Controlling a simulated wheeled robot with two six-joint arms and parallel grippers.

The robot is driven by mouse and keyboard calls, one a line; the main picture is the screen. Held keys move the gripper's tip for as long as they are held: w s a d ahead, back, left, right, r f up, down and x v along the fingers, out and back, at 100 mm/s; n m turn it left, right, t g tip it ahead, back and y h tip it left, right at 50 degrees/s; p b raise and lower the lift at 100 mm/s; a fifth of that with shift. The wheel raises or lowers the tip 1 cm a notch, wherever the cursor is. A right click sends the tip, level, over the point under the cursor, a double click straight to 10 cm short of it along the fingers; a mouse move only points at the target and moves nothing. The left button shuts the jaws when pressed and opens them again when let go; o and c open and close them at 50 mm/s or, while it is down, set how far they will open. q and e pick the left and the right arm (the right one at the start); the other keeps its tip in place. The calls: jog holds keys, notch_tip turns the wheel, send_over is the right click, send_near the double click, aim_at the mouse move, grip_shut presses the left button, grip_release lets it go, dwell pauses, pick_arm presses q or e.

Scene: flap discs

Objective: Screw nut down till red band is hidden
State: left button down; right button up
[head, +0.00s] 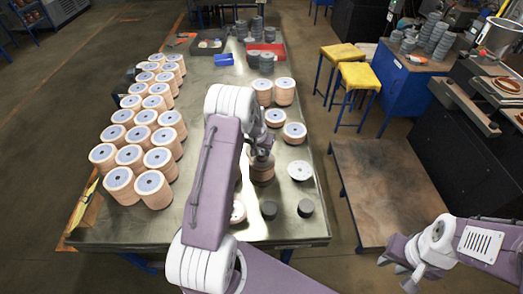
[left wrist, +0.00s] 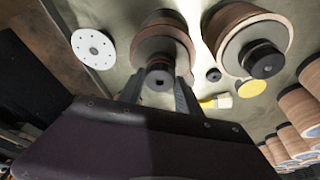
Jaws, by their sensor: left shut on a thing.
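My left gripper (left wrist: 160,92) is shut on a dark round nut (left wrist: 157,77) with a hole in its middle. The nut sits at the end of a stack of brown flap discs (left wrist: 165,42), with a finger on each side of it. In the head view the same stack (head: 262,174) stands upright on the table, under my left gripper (head: 262,152).
The metal table (head: 215,90) carries several flap-disc rolls (head: 143,136) at left. A white holed disc (head: 299,170) and dark cylinders (head: 305,208) lie near the stack. Another disc roll (left wrist: 250,30), a yellow disc (left wrist: 251,88) and a small dark ring (left wrist: 213,74) show beside it.

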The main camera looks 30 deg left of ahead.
pick_arm(q)
jog(key=c, duration=0.7)
grip_release()
jog(key=shift+c, duration=0.2)
jog(key=shift+r, duration=0.3)
jog(key=b+v, duration=0.3)
jog(key=v, duration=0.5)
jog(key=shift+s+r, duration=0.2)
jog(key=shift+r, duration=0.05)
